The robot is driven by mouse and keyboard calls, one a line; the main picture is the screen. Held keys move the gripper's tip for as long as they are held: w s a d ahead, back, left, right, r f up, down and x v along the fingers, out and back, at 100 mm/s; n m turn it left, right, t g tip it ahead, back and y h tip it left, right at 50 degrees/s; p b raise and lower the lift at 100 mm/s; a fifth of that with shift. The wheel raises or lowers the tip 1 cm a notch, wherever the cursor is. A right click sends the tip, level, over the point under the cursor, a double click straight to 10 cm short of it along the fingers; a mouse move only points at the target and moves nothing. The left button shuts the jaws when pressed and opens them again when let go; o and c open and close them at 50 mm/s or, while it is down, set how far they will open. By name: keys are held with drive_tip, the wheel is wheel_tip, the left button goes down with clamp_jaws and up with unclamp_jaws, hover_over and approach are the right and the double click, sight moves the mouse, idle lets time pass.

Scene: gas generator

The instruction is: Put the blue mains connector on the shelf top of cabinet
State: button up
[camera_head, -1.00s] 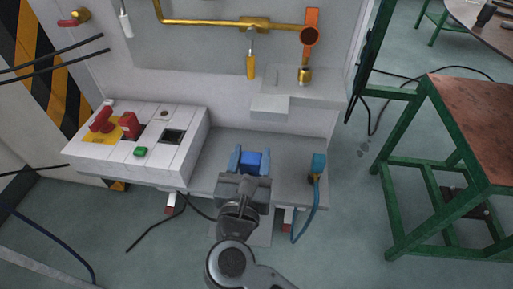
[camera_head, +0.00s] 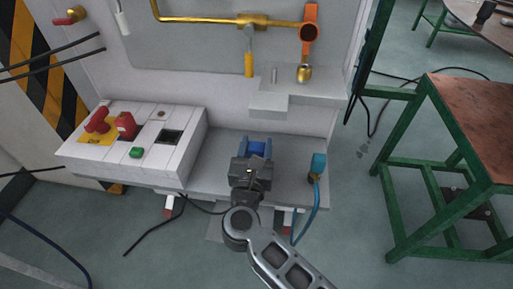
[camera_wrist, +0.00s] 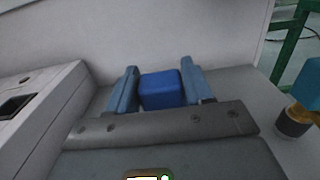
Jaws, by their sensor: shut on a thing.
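The blue mains connector (camera_head: 257,149) is a blue block in the head view, above the grey shelf (camera_head: 215,160) of the cabinet. It also shows in the wrist view (camera_wrist: 161,91), between the two blue-grey fingers. My gripper (camera_head: 256,147) is shut on it, one finger on each side. In the wrist view my gripper (camera_wrist: 161,88) hides the lower part of the connector. I cannot tell whether the connector touches the shelf.
A white control box with red switches (camera_head: 135,145) stands at the left. A teal plug (camera_head: 318,162) with a blue cable stands at the shelf's right end. A raised white ledge (camera_head: 290,97) and brass pipe fittings are behind. A green-framed table (camera_head: 440,150) is at the right.

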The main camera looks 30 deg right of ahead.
drive_tip(key=shift+w+f, duration=0.1)
drive_tip(key=shift+f, duration=0.05)
drive_tip(key=shift+f, duration=0.15)
drive_tip(key=o, duration=1.2)
drive_tip(key=shift+c, duration=0.2)
drive_tip(key=shift+r, duration=0.3)
drive_tip(key=v, duration=1.2)
drive_tip(key=shift+d+f, duration=0.1)
